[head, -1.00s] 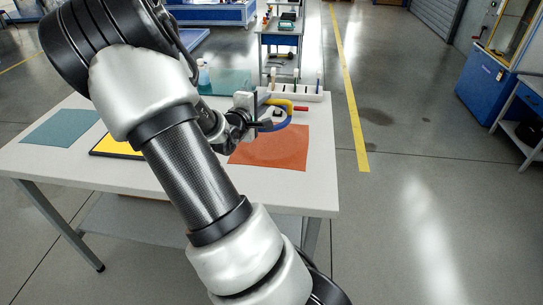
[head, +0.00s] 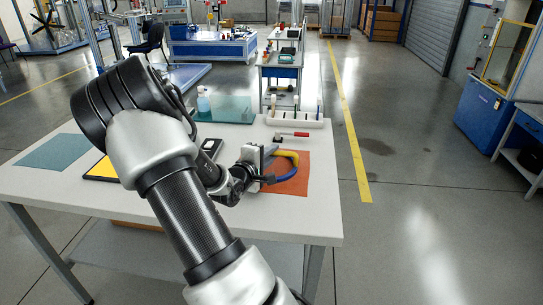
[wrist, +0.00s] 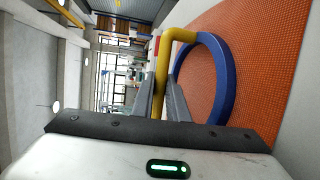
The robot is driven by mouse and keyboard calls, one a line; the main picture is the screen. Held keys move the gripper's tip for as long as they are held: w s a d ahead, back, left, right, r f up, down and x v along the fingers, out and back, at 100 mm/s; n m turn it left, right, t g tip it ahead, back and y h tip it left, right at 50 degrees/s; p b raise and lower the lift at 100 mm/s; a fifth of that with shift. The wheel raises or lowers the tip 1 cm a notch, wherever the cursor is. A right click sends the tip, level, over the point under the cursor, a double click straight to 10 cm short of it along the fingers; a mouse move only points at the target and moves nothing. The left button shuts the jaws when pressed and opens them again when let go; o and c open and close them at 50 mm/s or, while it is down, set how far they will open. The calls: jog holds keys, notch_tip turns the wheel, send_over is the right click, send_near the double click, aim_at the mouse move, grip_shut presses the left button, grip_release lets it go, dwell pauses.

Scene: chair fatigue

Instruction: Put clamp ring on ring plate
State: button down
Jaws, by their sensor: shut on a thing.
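The clamp ring is a blue ring (head: 284,176) with a yellow bar (head: 288,154) along one side. In the wrist view it shows as a blue band (wrist: 225,85) and a yellow bent bar (wrist: 164,58). My gripper (head: 259,168) is shut on the yellow bar, with its fingers (wrist: 162,92) on both sides of it. The ring is over the orange mat (head: 299,186); I cannot tell whether it touches the mat. I cannot clearly pick out the ring plate; my arm hides part of the table.
The white table (head: 318,222) also holds a teal mat (head: 52,152), a yellow black-edged panel (head: 104,168) partly behind my arm, and a red-handled tool (head: 300,134). A white rack (head: 300,122) with bottles stands at the back, beside a teal transparent sheet (head: 226,110). The table's front right is clear.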

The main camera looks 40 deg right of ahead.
jog(key=shift+a+f, duration=0.15)
jog(key=shift+f, duration=0.55)
jog(key=c, duration=1.7)
grip_release()
jog(key=shift+s+f, duration=0.1)
jog(key=shift+f, duration=0.05)
jog(key=shift+c, duration=0.2)
